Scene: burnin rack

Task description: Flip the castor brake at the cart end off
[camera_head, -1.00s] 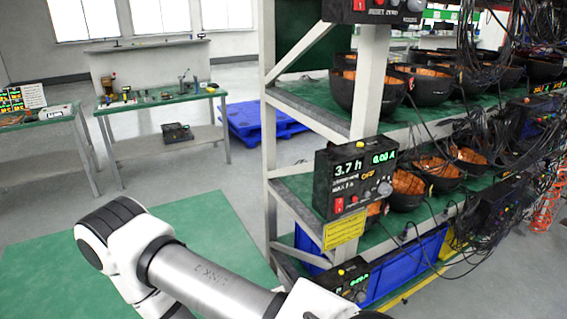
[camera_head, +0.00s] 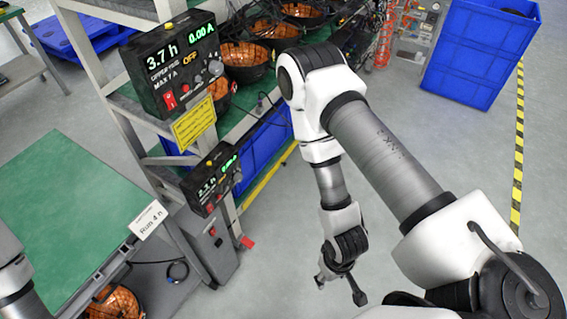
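A small red tab (camera_head: 247,242), possibly the castor brake pedal, shows low at the near foot of the rack (camera_head: 228,212). It is too small to tell its position. The cart (camera_head: 62,215) at the left has a green top and a white label (camera_head: 147,220) at its end; its castors are not visible. My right gripper (camera_head: 340,289) points down, open and empty, over the bare floor to the right of the red tab, apart from it. Part of my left arm shows at the left edge; its gripper is out of view.
A black control box (camera_head: 178,65) reading 3.7 h, a second one (camera_head: 213,180) and a grey box (camera_head: 212,250) are at the rack's end. Blue crates (camera_head: 478,55) stand back right near yellow-black floor tape (camera_head: 518,150). The floor between is clear.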

